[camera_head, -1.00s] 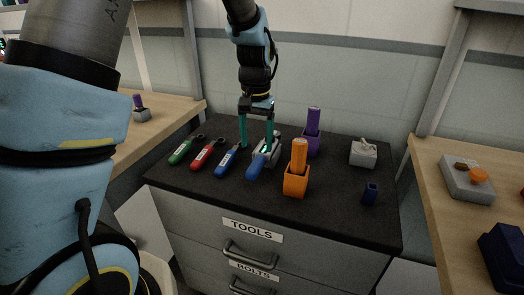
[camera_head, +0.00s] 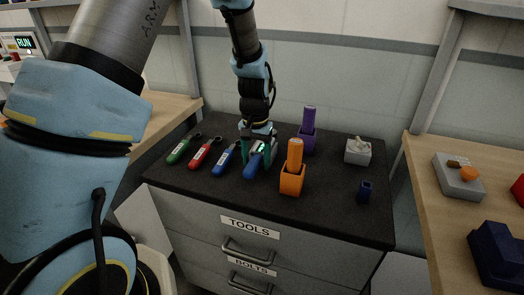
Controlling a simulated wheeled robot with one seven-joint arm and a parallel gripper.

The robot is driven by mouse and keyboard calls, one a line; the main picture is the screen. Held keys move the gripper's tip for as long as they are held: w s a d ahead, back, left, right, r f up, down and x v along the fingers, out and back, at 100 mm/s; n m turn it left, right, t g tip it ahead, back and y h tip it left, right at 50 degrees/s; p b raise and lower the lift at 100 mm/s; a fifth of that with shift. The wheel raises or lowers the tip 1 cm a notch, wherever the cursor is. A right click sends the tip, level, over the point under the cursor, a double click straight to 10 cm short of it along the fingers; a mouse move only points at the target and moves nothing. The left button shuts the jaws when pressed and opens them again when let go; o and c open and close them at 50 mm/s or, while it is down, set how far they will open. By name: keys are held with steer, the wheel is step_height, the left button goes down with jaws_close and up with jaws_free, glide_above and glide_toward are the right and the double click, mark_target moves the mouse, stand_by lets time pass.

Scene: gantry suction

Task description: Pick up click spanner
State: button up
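A tool with a thick blue handle (camera_head: 252,167), which seems to be the click spanner, lies on the dark bench top (camera_head: 215,193), its handle pointing to the front. Its rear end is hidden by my gripper (camera_head: 257,157). My gripper points down over it, with the teal fingers apart on either side of the tool near the bench top. I cannot tell whether the fingers touch it. A blue-handled spanner (camera_head: 225,162), a red-handled spanner (camera_head: 203,152) and a green-handled spanner (camera_head: 181,149) lie in a row to the left.
An orange holder (camera_head: 291,184) stands close to the right, with a purple holder (camera_head: 307,139) behind it. The bench's front edge is clear.

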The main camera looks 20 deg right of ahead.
jaws_close()
stand_by(0.3)
stand_by(0.3)
